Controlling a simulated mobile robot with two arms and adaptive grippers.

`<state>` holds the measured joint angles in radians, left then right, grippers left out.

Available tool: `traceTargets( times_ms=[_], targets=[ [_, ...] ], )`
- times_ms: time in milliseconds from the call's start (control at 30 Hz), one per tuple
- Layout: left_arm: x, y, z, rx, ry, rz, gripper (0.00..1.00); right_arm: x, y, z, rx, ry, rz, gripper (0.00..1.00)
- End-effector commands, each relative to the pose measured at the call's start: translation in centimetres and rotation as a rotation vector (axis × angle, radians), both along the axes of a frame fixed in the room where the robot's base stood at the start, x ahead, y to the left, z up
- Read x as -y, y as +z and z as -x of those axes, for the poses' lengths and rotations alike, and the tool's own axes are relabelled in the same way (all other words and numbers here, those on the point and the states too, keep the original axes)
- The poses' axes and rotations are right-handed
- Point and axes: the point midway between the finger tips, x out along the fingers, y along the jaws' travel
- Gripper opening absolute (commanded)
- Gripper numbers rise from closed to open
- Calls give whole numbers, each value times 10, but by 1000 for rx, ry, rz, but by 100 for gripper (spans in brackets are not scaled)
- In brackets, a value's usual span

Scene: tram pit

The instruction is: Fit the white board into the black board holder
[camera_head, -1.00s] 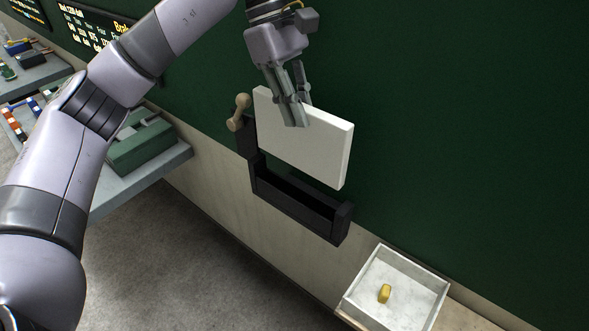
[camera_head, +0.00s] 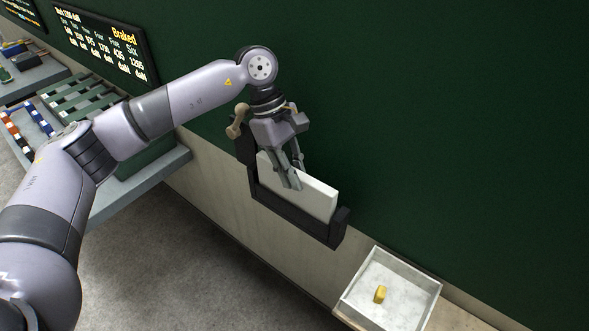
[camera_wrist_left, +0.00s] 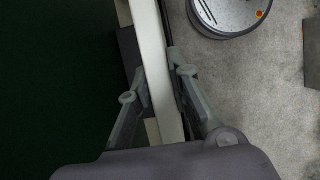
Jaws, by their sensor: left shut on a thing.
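The white board (camera_head: 314,192) stands on edge with its lower part inside the black board holder (camera_head: 289,211) on the green wall. Its upper part shows above the holder's front wall. My left gripper (camera_head: 291,181) is shut on the board's upper edge from above. In the left wrist view the white board (camera_wrist_left: 155,65) runs between the two fingers (camera_wrist_left: 157,85). Whether the board touches the holder's floor is hidden by the front wall. My right gripper is not in view.
A beige-knobbed lever (camera_head: 237,121) sits just left of the holder. A grey bench (camera_head: 160,168) with several items is at left. A lit display board (camera_head: 103,43) hangs behind.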

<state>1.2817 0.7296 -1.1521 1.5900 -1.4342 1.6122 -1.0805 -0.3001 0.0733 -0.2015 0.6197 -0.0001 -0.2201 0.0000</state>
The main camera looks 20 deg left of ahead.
Motion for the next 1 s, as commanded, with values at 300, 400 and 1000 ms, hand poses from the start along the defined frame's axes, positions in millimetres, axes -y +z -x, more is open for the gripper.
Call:
traceTargets(
  times_ms=[300, 400, 1000],
  targets=[
    [0, -2, 0, 0, 0, 0, 24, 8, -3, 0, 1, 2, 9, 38],
    [0, -2, 0, 0, 0, 0, 31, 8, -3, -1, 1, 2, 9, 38],
    [-6, 14, -4, 4, 2, 2, 38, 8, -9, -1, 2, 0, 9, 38]
  ],
)
